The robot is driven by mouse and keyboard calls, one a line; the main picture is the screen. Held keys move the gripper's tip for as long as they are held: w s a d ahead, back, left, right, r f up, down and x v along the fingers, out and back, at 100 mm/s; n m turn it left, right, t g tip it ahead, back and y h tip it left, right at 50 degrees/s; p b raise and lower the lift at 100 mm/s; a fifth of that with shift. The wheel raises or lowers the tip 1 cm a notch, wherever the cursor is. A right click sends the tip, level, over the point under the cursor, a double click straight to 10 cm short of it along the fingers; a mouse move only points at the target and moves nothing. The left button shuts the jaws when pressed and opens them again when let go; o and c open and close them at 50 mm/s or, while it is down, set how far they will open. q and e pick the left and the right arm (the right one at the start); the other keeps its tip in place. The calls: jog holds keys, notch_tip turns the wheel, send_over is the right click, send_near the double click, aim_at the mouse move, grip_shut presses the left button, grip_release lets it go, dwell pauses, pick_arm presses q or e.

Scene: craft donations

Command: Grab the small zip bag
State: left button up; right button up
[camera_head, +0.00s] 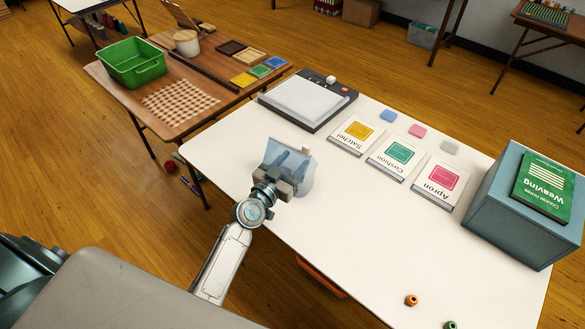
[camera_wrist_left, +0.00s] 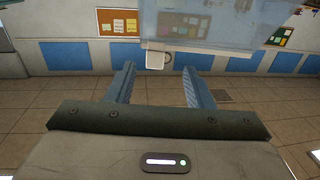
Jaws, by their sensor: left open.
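The small zip bag (camera_head: 287,153) is clear with a bluish tint and appears near the left edge of the white table, partly hidden behind my left gripper. In the left wrist view the see-through bag (camera_wrist_left: 225,22) fills the top, beyond the fingers. A small white tab (camera_wrist_left: 155,60) shows at its lower edge, between the fingertips in the picture. My left gripper (camera_head: 283,178) is at the bag in the head view. In the wrist view its two fingers (camera_wrist_left: 160,75) are apart, with nothing clamped between them. I cannot tell whether they touch the bag. My right gripper is not in view.
The white table (camera_head: 370,235) holds a scale-like device (camera_head: 305,102), three cards (camera_head: 401,157) with small coloured blocks behind, and a grey-blue box (camera_head: 515,215) with a green book on top. Small spools (camera_head: 411,300) lie near the front. The table's middle is clear.

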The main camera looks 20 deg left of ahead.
aim_at(305, 151)
pick_arm(q)
jog(key=x, duration=0.3)
jog(key=shift+w, duration=0.15)
jog(key=x, duration=0.1)
jog(key=p+x, duration=0.1)
jog(key=x, duration=0.1)
jog(key=p+x, duration=0.1)
jog(key=shift+w+d+r, duration=0.25)
jog(key=shift+w+d, duration=0.1)
jog(key=shift+d, duration=0.1)
jog(key=shift+w+f, duration=0.1)
jog(key=shift+w, duration=0.15)
jog(key=shift+s, duration=0.1)
grip_shut()
